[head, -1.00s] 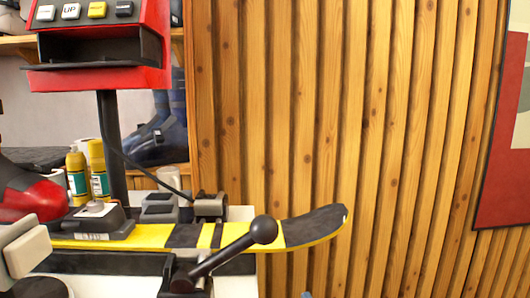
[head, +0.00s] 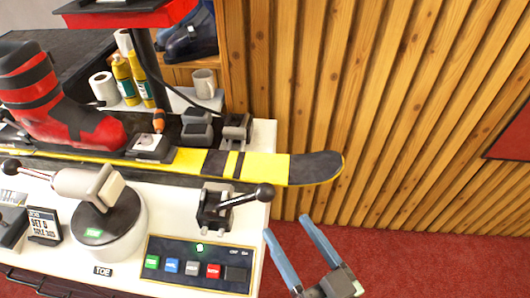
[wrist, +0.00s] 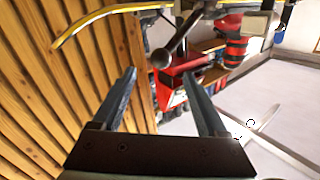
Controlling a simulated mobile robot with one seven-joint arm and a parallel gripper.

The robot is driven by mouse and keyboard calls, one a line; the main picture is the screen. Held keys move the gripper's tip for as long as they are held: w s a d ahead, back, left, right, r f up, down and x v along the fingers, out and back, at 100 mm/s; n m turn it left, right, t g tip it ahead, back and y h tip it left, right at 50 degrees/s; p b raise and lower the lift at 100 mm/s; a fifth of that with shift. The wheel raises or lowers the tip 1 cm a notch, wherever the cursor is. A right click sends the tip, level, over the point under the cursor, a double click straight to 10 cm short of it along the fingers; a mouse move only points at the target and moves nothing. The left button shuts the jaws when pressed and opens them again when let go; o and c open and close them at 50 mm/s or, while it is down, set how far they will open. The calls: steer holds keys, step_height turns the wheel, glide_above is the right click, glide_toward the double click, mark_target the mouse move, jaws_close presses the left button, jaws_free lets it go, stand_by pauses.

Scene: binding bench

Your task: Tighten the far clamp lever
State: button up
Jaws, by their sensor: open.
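A black clamp lever (head: 247,196) with a ball knob sticks out to the right from a clamp (head: 213,208) at the bench's right end, in front of the yellow and black ski (head: 266,167). My gripper (head: 286,226) is open and empty, off the bench's right end, below and right of the right lever's knob. In the wrist view, a ball-knob lever (wrist: 178,38) shows ahead of the fingertips (wrist: 159,73), apart from them. The ski (wrist: 92,24) is beyond it.
A button panel (head: 198,266) is on the bench's front right. A red and black boot (head: 70,130) stands on the ski. A vise block (head: 237,131), bottles and a mug (head: 204,83) are behind. A slatted wooden wall (head: 380,100) bounds the right; red floor (head: 400,250) is clear.

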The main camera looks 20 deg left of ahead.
mark_target(239, 200)
steer(key=p+x, duration=0.2)
steer(key=x, duration=1.1)
steer(key=shift+p, duration=0.3)
steer(key=shift+s+r, duration=0.1)
steer(key=shift+d, duration=0.1)
jaws_close()
stand_by(0.6)
